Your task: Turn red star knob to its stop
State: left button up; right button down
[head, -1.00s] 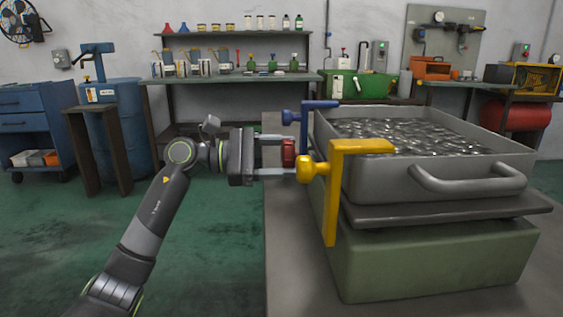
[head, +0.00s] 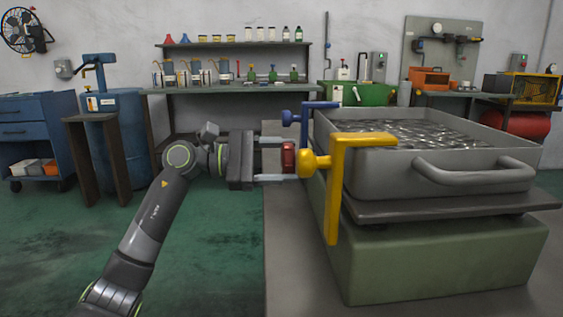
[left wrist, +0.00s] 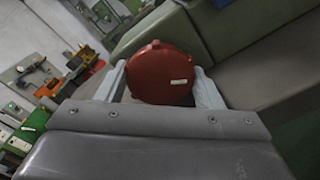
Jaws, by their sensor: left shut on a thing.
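The red star knob (head: 288,157) sits at the left side of the machine, between the blue and yellow clamps. My left gripper (head: 286,158) reaches it from the left and is shut on it, one finger on either side. In the left wrist view the knob (left wrist: 161,73) fills the gap between the two fingers (left wrist: 160,88). A small pale mark shows on its face, tilted slightly. The knob's shaft is hidden behind it. My right gripper is not in view.
A yellow clamp (head: 337,190) and a blue clamp (head: 304,118) stand close to the knob. A grey tray (head: 400,180) full of small metal parts rests on a green base (head: 440,262). Green floor to the left is open.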

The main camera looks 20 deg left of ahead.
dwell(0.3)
pick_arm(q)
jog(key=o, duration=1)
jog(key=shift+c, duration=0.2)
